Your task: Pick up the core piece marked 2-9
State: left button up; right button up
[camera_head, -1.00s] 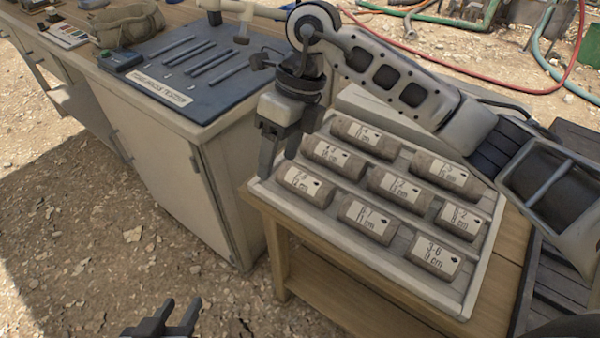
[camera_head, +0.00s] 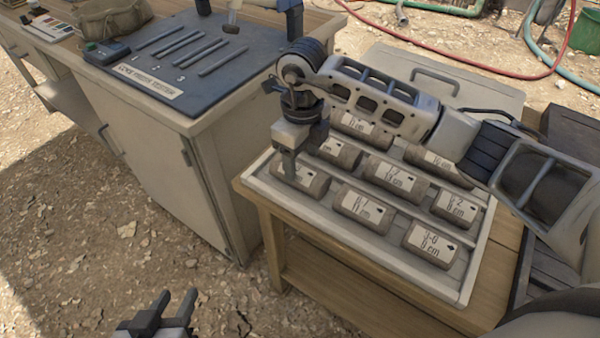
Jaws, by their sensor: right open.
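Several grey-brown cylindrical core pieces with white labels lie in rows in a pale tray (camera_head: 405,268). I cannot read 2-9 for certain on any label. My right gripper (camera_head: 290,172) points down, open, over the front-left core piece (camera_head: 305,184); its fingers hide part of the label, and I cannot tell whether they touch it. Beside it lies a core piece marked about 8-1, 11 cm (camera_head: 362,208), then one marked about 3-6, 9 cm (camera_head: 430,243). My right arm covers parts of the back rows. My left gripper (camera_head: 172,308) is open and empty at the bottom, over the ground.
The tray rests on a wooden table (camera_head: 330,285). Left of it stands a cabinet bench (camera_head: 160,165) with a dark tester board (camera_head: 195,60) carrying several grey rods. A pale lid with a handle (camera_head: 440,75) is behind the tray. Hoses lie on the ground behind.

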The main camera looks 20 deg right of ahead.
aim_at(299, 165)
notch_tip(299, 165, down, 4)
jog(key=shift+w+a+f, duration=0.1)
jog(key=shift+a+f, duration=0.05)
jog(key=c, duration=1.2)
jog(key=shift+c, duration=0.2)
jog(key=shift+r, duration=0.25)
